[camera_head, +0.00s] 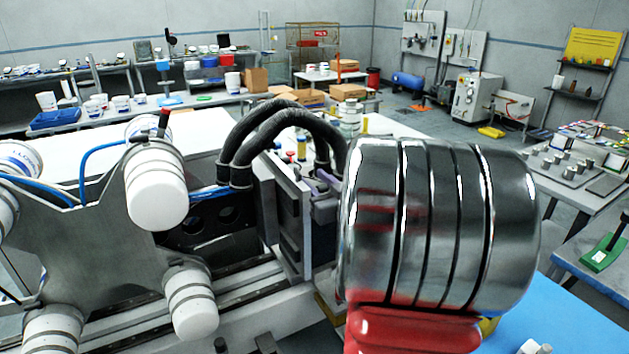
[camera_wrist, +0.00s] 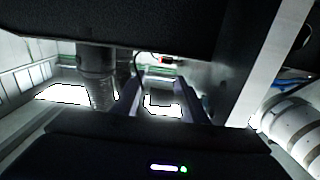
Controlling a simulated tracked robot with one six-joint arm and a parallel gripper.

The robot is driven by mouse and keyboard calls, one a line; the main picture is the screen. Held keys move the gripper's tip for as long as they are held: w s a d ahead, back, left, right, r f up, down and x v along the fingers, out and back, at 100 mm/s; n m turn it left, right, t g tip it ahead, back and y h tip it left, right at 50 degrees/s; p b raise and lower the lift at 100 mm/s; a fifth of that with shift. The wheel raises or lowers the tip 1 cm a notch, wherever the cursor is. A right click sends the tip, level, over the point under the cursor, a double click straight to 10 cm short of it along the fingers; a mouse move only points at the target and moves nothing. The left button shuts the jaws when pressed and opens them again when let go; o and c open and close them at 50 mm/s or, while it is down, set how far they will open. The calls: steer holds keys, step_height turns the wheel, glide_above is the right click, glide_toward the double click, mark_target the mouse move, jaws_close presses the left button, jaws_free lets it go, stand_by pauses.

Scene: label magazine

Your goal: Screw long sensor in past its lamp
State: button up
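In the wrist view my gripper (camera_wrist: 161,92) shows two pale purplish fingers that stand apart, with no held thing visible between them. A small red-ended part (camera_wrist: 166,59) with a thin dark cable is beyond the fingers, under a dark overhang. I cannot tell whether it is the long sensor or its lamp. In the head view a dark part with a red end (camera_head: 163,124) sits above a white cylinder, near a blue cable. My silver and red arm fills the right centre and hides what is behind it. The long sensor cannot be identified with certainty.
A grey plate (camera_head: 70,235) with several white banded cylinders (camera_head: 156,187) stands at left. White cylinders (camera_wrist: 297,130) are at the right in the wrist view.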

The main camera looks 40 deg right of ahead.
jaws_close()
stand_by(0.5)
steer(key=shift+g, duration=0.3)
steer(key=shift+f+g+y, duration=0.4)
steer(key=shift+g, duration=0.5)
jaws_free()
